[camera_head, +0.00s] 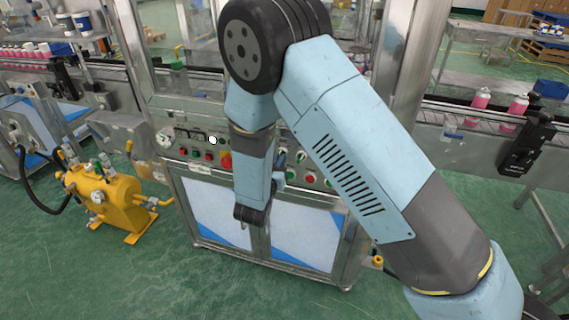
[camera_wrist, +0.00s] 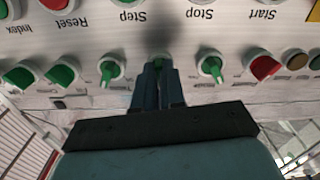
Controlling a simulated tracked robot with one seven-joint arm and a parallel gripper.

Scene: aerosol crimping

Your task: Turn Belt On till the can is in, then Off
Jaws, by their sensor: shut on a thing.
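In the wrist view the control panel (camera_wrist: 180,85) appears upside down, with a row of green selector knobs. My gripper (camera_wrist: 157,68) is shut on the middle green knob (camera_wrist: 158,61), whose face is mostly hidden between the fingers. I cannot read that knob's label, nor tell how far it is turned. In the head view my arm covers the middle of the panel (camera_head: 197,142), and the fingertips cannot be made out. Pink cans (camera_head: 481,97) stand on the conveyor (camera_head: 455,116) at the right. My arm blocks part of the machine's inside.
Green knobs (camera_wrist: 110,70) and (camera_wrist: 212,66) flank the held one closely. Step (camera_wrist: 126,3), Stop (camera_wrist: 202,4) and Start buttons sit in the other row. A yellow tank (camera_head: 110,207) stands left of the machine. The green floor in front is clear.

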